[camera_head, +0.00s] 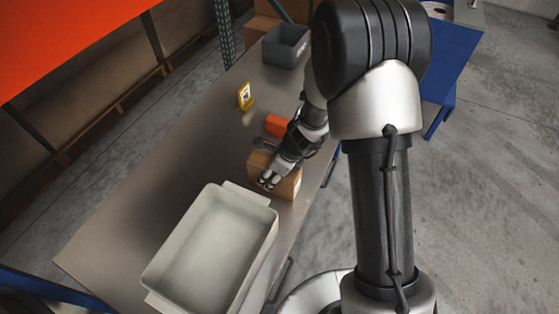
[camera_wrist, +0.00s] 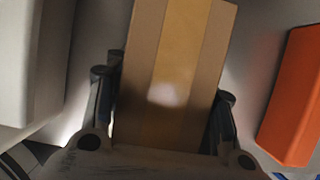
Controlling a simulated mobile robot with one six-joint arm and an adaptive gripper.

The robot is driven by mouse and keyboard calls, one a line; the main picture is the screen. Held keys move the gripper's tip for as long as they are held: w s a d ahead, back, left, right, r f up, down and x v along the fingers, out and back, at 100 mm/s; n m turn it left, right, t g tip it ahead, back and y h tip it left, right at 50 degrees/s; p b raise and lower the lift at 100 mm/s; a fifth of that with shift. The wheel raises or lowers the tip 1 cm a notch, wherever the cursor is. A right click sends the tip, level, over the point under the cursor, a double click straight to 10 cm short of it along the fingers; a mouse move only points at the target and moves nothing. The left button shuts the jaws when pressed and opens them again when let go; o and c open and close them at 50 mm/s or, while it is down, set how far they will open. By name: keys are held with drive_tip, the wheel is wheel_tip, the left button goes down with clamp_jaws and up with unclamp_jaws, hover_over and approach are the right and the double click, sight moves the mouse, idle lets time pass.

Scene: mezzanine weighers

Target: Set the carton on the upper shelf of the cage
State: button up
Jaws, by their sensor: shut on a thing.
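The carton (camera_head: 286,184) is a small brown cardboard box on the grey table, near its right edge, just behind the pale tray. In the wrist view the carton (camera_wrist: 172,75) fills the middle, with a lighter tape band along it. My gripper (camera_head: 268,180) is at the carton, its fingers against it. In the wrist view my gripper (camera_wrist: 165,95) has one finger on each side of the carton and is shut on it. I cannot tell whether the carton is lifted off the table. I cannot make out the cage or its upper shelf.
A pale empty tray (camera_head: 183,276) stands at the front of the table (camera_head: 150,185). An orange block (camera_head: 277,125) lies close behind the carton. A yellow sign (camera_head: 245,96) and a grey bin (camera_head: 286,46) stand farther back. A blue bench (camera_head: 447,62) is at the upper right, with open floor before it.

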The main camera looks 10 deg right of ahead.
drive_tip(key=shift+r, duration=0.15)
drive_tip(key=o, duration=1.4)
drive_tip(key=shift+f, duration=0.2)
drive_tip(key=shift+o, duration=0.2)
